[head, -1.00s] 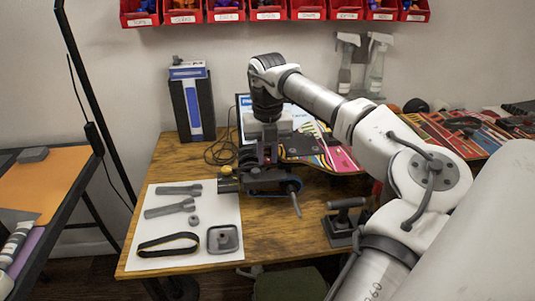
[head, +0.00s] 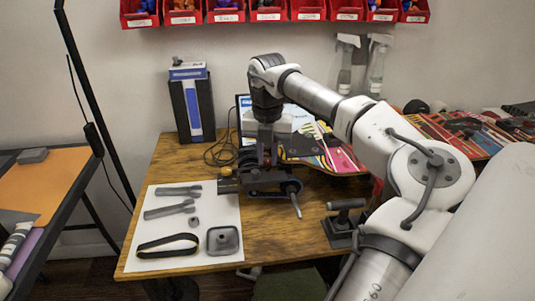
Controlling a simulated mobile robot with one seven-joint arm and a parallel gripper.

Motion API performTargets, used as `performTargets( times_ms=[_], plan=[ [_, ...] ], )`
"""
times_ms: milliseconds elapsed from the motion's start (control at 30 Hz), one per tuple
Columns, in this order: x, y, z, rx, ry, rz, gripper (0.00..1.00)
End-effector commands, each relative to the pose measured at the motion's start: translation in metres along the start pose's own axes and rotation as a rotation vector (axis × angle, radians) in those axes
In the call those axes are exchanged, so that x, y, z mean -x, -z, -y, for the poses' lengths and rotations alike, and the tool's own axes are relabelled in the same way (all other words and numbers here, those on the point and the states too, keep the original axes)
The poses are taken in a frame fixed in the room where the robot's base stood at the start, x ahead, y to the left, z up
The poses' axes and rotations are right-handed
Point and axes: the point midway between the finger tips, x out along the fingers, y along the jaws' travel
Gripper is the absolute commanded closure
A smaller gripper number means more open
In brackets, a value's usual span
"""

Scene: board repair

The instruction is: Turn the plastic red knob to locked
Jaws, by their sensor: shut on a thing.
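My gripper (head: 266,158) points down over the dark belt-and-wheel assembly (head: 268,180) at the middle of the wooden table. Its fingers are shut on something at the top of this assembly. A trace of red shows between the fingers, which fits the red knob, but the knob is mostly hidden by the gripper. Its turned position cannot be told from here.
A white sheet (head: 218,222) with grey parts and a black belt (head: 167,245) lies at the left. A black clamp-like tool (head: 343,222) stands right of the assembly. A skateboard deck (head: 340,161) and a laptop lie behind. A blue-grey box (head: 192,105) stands at the back.

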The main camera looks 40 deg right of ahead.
Motion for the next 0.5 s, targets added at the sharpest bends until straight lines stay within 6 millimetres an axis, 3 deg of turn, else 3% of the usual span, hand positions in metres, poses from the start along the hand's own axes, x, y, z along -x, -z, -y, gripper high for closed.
performTargets(
  times_ms=[67, 100, 233, 500],
  plan=[
    [0.0007, -0.0002, 0.0001, -0.001, 0.000, 0.001, 1.00],
    [0.0007, -0.0002, 0.0001, -0.001, 0.000, 0.001, 0.77],
    [0.0006, -0.0001, 0.0000, 0.000, 0.000, 0.001, 0.60],
    [0.0001, -0.0001, 0.0006, 0.000, 0.001, 0.000, 0.59]
  ],
)
